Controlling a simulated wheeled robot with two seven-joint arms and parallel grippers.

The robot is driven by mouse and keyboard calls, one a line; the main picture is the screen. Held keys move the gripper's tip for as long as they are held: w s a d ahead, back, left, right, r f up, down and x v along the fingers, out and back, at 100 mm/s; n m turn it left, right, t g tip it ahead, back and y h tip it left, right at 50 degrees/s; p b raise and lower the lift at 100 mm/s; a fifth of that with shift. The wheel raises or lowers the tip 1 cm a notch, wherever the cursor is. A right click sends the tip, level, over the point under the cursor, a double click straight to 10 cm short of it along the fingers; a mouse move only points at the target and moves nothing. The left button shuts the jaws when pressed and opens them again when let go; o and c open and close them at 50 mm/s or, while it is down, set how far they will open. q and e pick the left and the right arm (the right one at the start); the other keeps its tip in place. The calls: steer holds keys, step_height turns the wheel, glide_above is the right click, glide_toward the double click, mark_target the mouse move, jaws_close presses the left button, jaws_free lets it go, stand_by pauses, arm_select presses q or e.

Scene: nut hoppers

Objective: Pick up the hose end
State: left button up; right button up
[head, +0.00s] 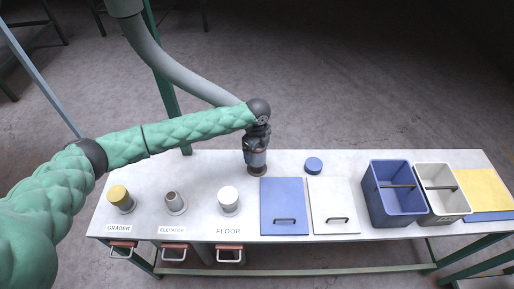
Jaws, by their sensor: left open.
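A thick grey hose (178,70) comes down from the top left and runs behind my green left arm toward my left gripper. My left gripper (256,160) points down at the back middle of the table and is open. A grey cylindrical piece with a dark brown base (257,171) stands at its fingers, on the table; it looks like the hose end, but the arm hides the join. I cannot tell whether the fingers touch it. My right gripper is not in view.
In front stand the yellow-capped GRADER stub (121,198), the open ELEVATOR stub (175,203) and the white-capped FLOOR stub (228,198). Right are a blue cap (313,165), a blue panel (284,197), a white panel (331,199), a blue bin (376,208) and a white bin (446,206).

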arm_select(q)
steer(key=shift+f, duration=0.1)
steer(key=c, duration=1.2)
